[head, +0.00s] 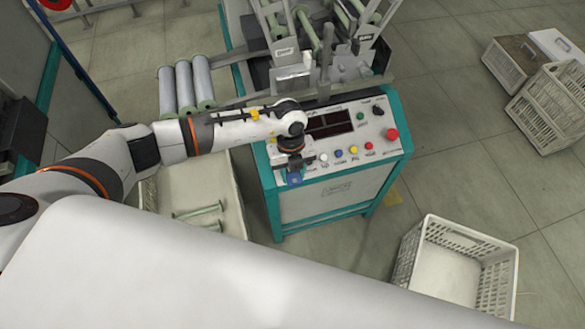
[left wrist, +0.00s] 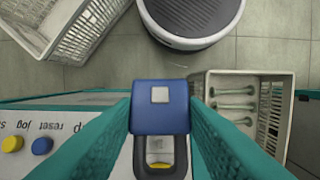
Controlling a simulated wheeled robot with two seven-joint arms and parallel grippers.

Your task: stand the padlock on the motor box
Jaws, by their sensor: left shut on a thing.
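The padlock (left wrist: 160,105) has a blue body with a pale square on its face and a metal shackle; it sits between the teal fingers of my left gripper (left wrist: 161,122). In the head view the padlock (head: 294,179) is a small blue patch under my left gripper (head: 292,168), over the left front edge of the control panel. The gripper is shut on it. A grey box (head: 292,73) on the machine behind the panel may be the motor box; I cannot tell for sure. My right gripper is not in view.
The control panel (head: 340,157) has coloured buttons and a dark display. Several rolls (head: 185,88) lie left of the machine. A bin (head: 235,200) with spindles stands at left below my arm. A white crate (head: 452,265) stands front right, and other crates (head: 545,100) far right.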

